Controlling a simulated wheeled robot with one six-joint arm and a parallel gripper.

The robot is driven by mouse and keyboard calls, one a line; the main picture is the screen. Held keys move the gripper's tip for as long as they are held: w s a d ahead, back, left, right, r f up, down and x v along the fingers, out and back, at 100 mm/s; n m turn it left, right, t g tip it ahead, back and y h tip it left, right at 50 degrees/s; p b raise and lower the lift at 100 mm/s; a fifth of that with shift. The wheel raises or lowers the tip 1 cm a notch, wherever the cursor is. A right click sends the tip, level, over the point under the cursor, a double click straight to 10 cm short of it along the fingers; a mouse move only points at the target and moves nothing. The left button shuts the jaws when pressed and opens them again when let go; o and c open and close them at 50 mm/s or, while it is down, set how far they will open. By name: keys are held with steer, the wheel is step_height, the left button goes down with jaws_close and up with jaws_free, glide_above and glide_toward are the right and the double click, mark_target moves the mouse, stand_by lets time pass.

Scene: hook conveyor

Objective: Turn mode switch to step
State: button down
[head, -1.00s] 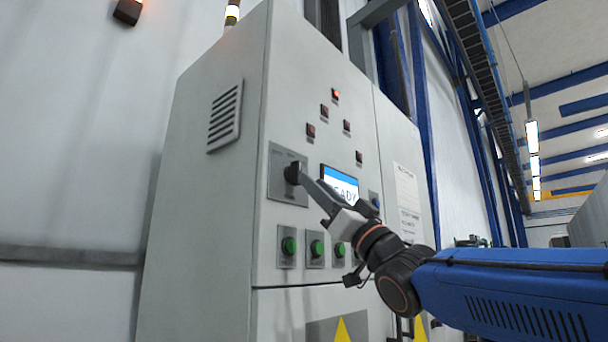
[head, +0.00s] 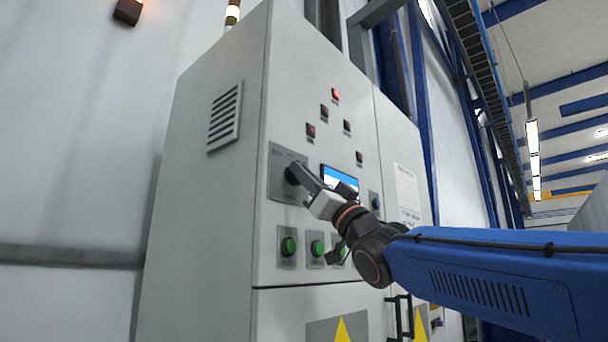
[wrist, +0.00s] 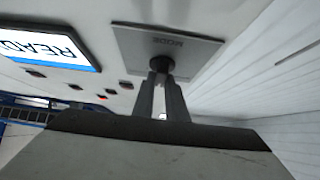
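The mode switch (head: 290,175) is a dark round knob on a grey square plate (head: 283,190), on the front of a grey control cabinet. In the wrist view the plate (wrist: 190,48) reads MODE, and the knob (wrist: 161,64) sits at its middle. My gripper (head: 303,178) reaches the knob from the right. In the wrist view its two fingers (wrist: 161,80) lie on either side of the knob's lower part, with a narrow gap between them, and appear to hold it. The switch's pointer direction and position labels cannot be made out.
A display (head: 340,180) is right of the switch, partly behind my gripper; it reads READY in the wrist view (wrist: 45,47). Green buttons (head: 289,246) sit below. Several red lamps (head: 336,95) are above. A door handle (head: 400,315) is lower right.

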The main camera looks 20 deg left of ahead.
steer(key=shift+n+g+y, duration=0.4)
steer(key=shift+n+g, duration=0.4)
steer(key=shift+g, duration=0.1)
steer(key=shift+w+d+n+g+h, duration=0.1)
steer(key=shift+n+g+h, duration=0.4)
steer(key=shift+n+g, duration=3.25)
steer(key=shift+w+n+g+h, duration=0.1)
steer(key=shift+n+g+h, duration=0.4)
steer(key=shift+n+g, duration=3.25)
steer(key=shift+n+t, duration=0.4)
steer(key=shift+n, duration=0.5)
steer(key=c, duration=1.8)
jaws_free()
steer(key=shift+o, duration=0.2)
steer(key=shift+r, duration=0.1)
steer(key=shift+d, duration=0.1)
